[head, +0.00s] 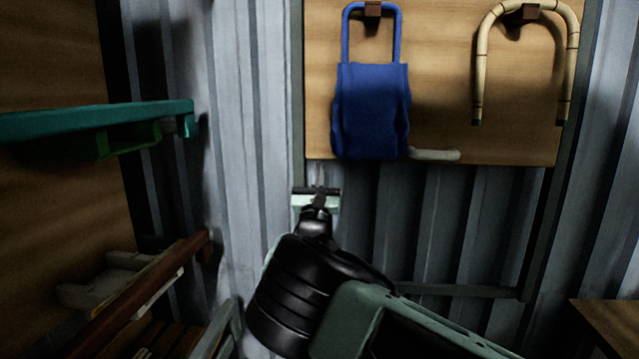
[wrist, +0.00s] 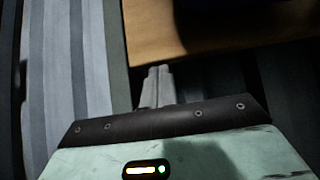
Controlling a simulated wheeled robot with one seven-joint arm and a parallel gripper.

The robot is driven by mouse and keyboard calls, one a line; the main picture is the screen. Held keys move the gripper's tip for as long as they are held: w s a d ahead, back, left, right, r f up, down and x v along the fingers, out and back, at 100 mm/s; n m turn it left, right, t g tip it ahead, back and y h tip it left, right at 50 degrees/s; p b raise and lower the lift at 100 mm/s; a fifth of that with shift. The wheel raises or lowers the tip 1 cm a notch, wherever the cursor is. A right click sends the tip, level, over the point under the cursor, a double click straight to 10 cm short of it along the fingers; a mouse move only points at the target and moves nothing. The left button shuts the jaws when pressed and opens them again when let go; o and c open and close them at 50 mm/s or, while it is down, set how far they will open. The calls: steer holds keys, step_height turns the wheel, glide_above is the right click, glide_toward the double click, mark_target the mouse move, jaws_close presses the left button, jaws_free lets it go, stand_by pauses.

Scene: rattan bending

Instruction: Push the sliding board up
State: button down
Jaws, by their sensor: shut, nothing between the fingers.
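The sliding board (head: 440,90) is a light wooden panel in a dark frame on the corrugated metal wall, at the upper right in the head view. My gripper (head: 319,178) is shut and empty, pointing up just below the board's lower left corner. In the wrist view my gripper's fingertips (wrist: 158,71) lie close under the lower edge of the board (wrist: 148,38). I cannot tell whether they touch it.
A blue bag (head: 370,110) and a bent rattan piece (head: 482,70) hang from brown pegs on the board. A pale handle-like bar (head: 436,155) sits at its lower edge. A teal shelf (head: 100,118) juts out at left. A wooden surface (head: 612,318) is at lower right.

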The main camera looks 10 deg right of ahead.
step_height(320, 180, up, 54)
steer(key=p, duration=1.5)
steer(key=shift+r+p, duration=0.2)
steer(key=shift+p, duration=0.15)
steer(key=shift+s+r, duration=0.2)
steer(key=shift+f, duration=0.1)
steer(key=s+a+f+b, duration=0.2)
steer(key=s+f+b, duration=0.4)
steer(key=f+b, duration=0.5)
steer(key=shift+a+f, duration=0.15)
steer(key=shift+f, duration=0.5)
steer(key=shift+s, duration=0.1)
